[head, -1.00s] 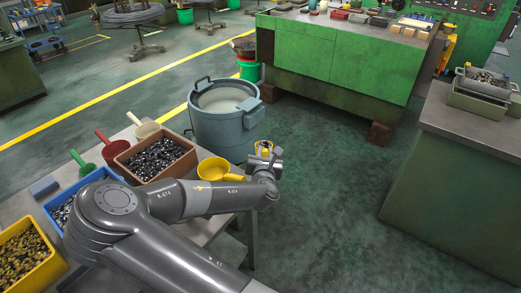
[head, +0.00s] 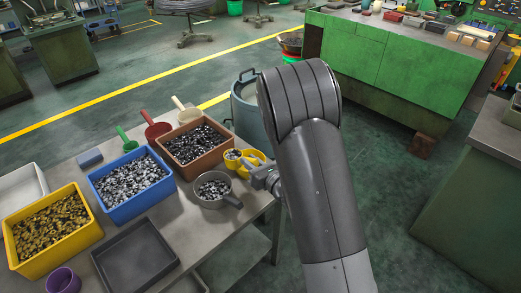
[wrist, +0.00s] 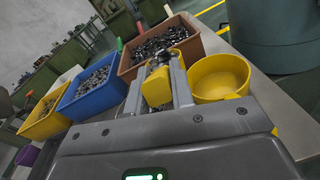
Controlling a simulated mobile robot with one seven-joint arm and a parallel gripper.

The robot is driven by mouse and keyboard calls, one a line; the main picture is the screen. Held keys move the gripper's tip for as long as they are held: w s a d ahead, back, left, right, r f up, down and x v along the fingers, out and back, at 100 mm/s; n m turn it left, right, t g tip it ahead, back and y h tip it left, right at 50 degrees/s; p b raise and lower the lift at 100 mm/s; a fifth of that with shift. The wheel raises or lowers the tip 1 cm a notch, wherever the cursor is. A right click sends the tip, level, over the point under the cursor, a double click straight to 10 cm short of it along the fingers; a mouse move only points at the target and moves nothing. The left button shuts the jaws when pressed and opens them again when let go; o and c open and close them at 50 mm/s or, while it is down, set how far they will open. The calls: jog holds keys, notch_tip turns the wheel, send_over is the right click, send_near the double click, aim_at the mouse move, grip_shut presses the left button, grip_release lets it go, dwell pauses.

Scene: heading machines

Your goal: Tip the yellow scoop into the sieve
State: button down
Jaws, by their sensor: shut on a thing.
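My gripper (head: 258,175) is shut on a small yellow scoop (head: 233,156), which also shows between the fingers in the wrist view (wrist: 157,88). Grey metal bits show at its mouth. It is held beside a larger yellow bowl with a handle (head: 254,156), at right in the wrist view (wrist: 220,77). A round grey pan with a dark handle (head: 229,199), which looks like the sieve, stands on the table just in front of the scoop in the head view. Grey bits lie in it; its mesh cannot be made out.
Brown (head: 204,165), blue (head: 141,205) and yellow (head: 66,262) bins of small parts stand on the table (head: 205,240). Green (head: 127,140), red (head: 156,128) and white (head: 186,113) scoops lie behind. An empty dark tray (head: 135,258) is in front. A blue-grey drum (head: 246,115) stands beyond.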

jog(key=s+a+n+g+y, duration=0.1)
jog(key=s, duration=0.2)
jog(key=s+a+r+n+g+y, duration=0.1)
jog(key=s+g, duration=0.1)
jog(key=s, duration=0.1)
jog(key=s+a+r+n+g+y, duration=0.1)
jog(key=s+y, duration=0.1)
jog(key=s, duration=0.2)
jog(key=shift+s+a+r+n, duration=0.1)
jog(key=shift+a+r+n, duration=0.15)
jog(key=shift+n, duration=0.05)
jog(key=shift+w+a+f+m+g+h, duration=0.15)
jog(key=shift+w+f+m+g+h, duration=0.2)
jog(key=shift+m+g+h, duration=0.4)
jog(key=w+a+m+g+h, duration=0.2)
jog(key=w+m+g+h, duration=0.3)
jog(key=w+g, duration=0.4)
jog(key=shift+w+a+m, duration=0.3)
jog(key=shift+m, duration=0.45)
jog(key=shift+r, duration=0.1)
